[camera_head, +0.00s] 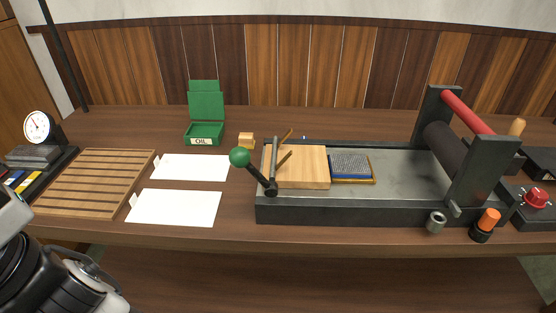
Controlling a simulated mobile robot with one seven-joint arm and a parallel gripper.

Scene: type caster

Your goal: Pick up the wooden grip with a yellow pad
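A small wooden block with a yellowish tone (246,140) stands on the table just right of the green OIL box and behind the press's green ball lever. It looks like the wooden grip with a yellow pad, but it is too small to make out the pad clearly. Only white and black parts of my arm show at the lower left, far from the block. My gripper's fingers are not in view.
The green OIL box (205,133) has its lid up. White sheets (175,207) and a slatted wooden rack (95,182) lie at the left. A dark press (400,185) with a green ball lever (240,157) fills the right. A dial gauge (38,125) stands far left.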

